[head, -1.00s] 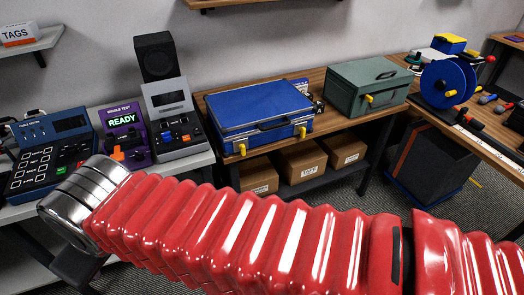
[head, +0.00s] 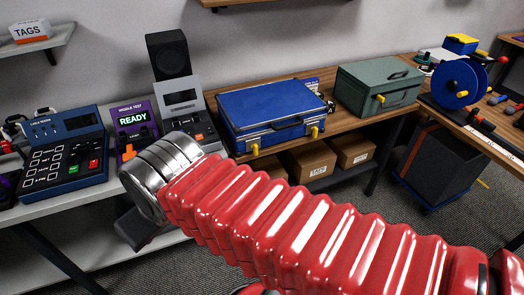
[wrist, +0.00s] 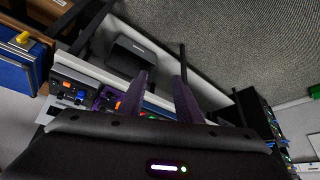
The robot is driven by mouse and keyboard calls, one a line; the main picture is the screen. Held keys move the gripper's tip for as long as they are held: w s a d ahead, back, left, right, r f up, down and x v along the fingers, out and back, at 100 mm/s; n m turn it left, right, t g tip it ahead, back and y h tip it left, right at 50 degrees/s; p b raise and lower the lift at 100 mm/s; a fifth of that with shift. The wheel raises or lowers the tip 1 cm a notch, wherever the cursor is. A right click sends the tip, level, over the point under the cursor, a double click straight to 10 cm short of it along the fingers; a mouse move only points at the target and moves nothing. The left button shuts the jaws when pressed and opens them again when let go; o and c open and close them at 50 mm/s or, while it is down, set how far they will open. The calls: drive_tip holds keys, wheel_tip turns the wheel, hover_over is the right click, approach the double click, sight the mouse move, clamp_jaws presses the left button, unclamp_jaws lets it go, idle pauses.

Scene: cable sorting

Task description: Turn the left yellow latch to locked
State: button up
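A blue case (head: 270,108) lies closed on the wooden bench. Its left yellow latch (head: 254,149) and right yellow latch (head: 314,131) hang on the front face, both pointing roughly downward. In the wrist view, a corner of the blue case (wrist: 18,72) shows at the left edge with one yellow latch (wrist: 22,37); I cannot tell which one. My gripper (wrist: 160,80) is open and empty, its two dark fingers apart and well to the right of that latch. In the head view my red arm crosses in front of the bench, and its fingers cannot be made out.
A green box (head: 375,88) with its own yellow latch stands right of the case. Left of it are a grey device (head: 183,103), a purple tester (head: 133,122) and a cable tester (head: 65,155). Cardboard boxes (head: 310,160) sit below. The floor in front is partly clear.

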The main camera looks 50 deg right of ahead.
drive_tip(key=w+d+f+m+t+h, duration=0.1)
drive_tip(key=w+d+f+h, duration=0.15)
drive_tip(key=w+d, duration=0.6)
drive_tip(key=w+d+f+m+t+h, duration=0.15)
drive_tip(key=w+d+f, duration=0.35)
drive_tip(key=d, duration=0.6)
drive_tip(key=w+d+f+t+h, duration=0.1)
drive_tip(key=d+f, duration=0.2)
drive_tip(key=d, duration=0.4)
drive_tip(key=w+d+f+t+h, duration=0.1)
drive_tip(key=d+f, duration=0.3)
drive_tip(key=d, duration=0.3)
drive_tip(key=s+d+f+m+t+h, duration=0.1)
drive_tip(key=s+d+f+m+t, duration=0.1)
drive_tip(key=s+d+f, duration=0.2)
drive_tip(key=s+d+f+m+t+h, duration=0.1)
drive_tip(key=s+d+f+t+h, duration=0.1)
drive_tip(key=s, duration=0.9)
wheel_tip(320, 180, down, 3)
drive_tip(key=shift+d+f+m+t, duration=0.1)
drive_tip(key=shift+d+m+t, duration=0.25)
drive_tip(key=shift+d+t, duration=0.5)
drive_tip(key=shift+w+d, duration=0.1)
drive_tip(key=shift+d, duration=0.1)
